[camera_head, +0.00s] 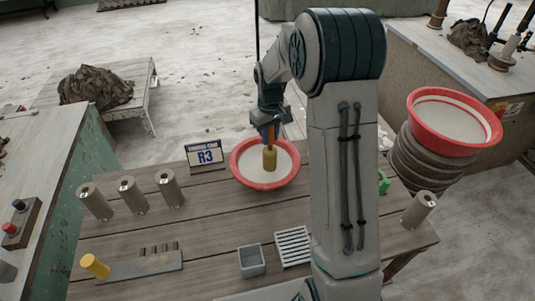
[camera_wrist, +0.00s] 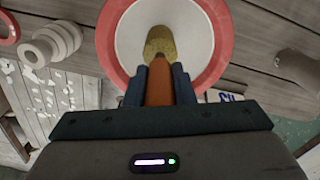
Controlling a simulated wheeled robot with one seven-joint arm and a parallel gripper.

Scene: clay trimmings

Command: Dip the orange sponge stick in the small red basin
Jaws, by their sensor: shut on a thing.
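My gripper (camera_wrist: 160,88) is shut on the orange handle of the sponge stick (camera_wrist: 159,84). In the head view the stick's yellow-brown sponge end (camera_head: 269,159) points down and shows in front of the small red basin (camera_head: 240,176), within its rim. The basin has a red rim and a pale inside, and stands on the wooden table. In the wrist view the sponge lies over the basin's pale interior (camera_wrist: 200,40). I cannot tell whether the sponge touches the bottom or any liquid.
Several metal cylinders (camera_head: 132,196) stand at the table's left. A grey box (camera_head: 251,261) and a slatted tray (camera_head: 293,247) lie in front. A larger red basin (camera_head: 410,122) sits on a stack at right.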

